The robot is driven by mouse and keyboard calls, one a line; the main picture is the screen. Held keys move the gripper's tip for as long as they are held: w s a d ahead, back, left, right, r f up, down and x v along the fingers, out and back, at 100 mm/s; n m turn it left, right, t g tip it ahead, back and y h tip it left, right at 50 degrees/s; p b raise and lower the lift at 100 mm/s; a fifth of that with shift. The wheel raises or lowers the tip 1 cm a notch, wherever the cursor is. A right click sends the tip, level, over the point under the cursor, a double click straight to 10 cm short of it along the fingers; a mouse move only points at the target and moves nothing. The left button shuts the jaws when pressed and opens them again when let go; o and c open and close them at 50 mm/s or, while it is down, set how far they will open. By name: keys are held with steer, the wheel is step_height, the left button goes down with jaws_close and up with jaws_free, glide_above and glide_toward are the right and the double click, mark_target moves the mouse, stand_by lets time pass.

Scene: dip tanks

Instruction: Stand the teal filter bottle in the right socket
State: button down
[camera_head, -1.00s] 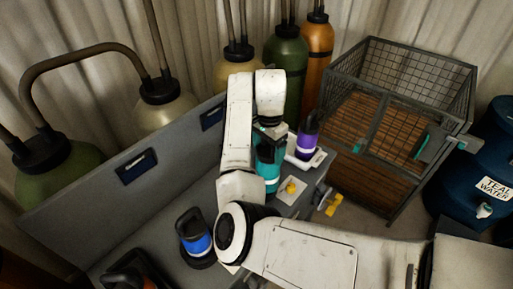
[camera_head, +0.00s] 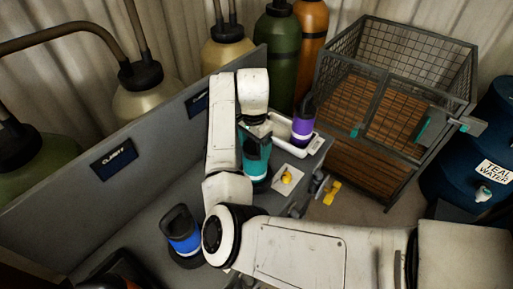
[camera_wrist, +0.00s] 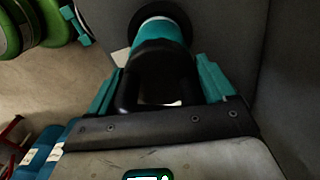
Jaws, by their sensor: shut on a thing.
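The teal filter bottle (camera_head: 257,162) has a teal body, a pale band and a black handled top. It looks upright in the head view. My gripper (camera_head: 257,128) is shut on its black top. In the wrist view the teal finger pads of my gripper (camera_wrist: 158,88) flank the black handle, and the teal bottle (camera_wrist: 163,27) extends away below it. A dark round socket (camera_wrist: 124,14) shows around the bottle's far end. I cannot tell whether the base is seated in it or just above it.
A blue bottle (camera_head: 183,234) stands on a dark round base at the left of the grey bench. A purple bottle (camera_head: 302,128) stands by a white tray (camera_head: 302,149). A pale plate with a yellow knob (camera_head: 287,176) lies close right. A wire cage (camera_head: 392,125) stands beyond.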

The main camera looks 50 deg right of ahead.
steer(key=shift+f, duration=0.15)
jaws_free()
steer(key=shift+f, duration=0.1)
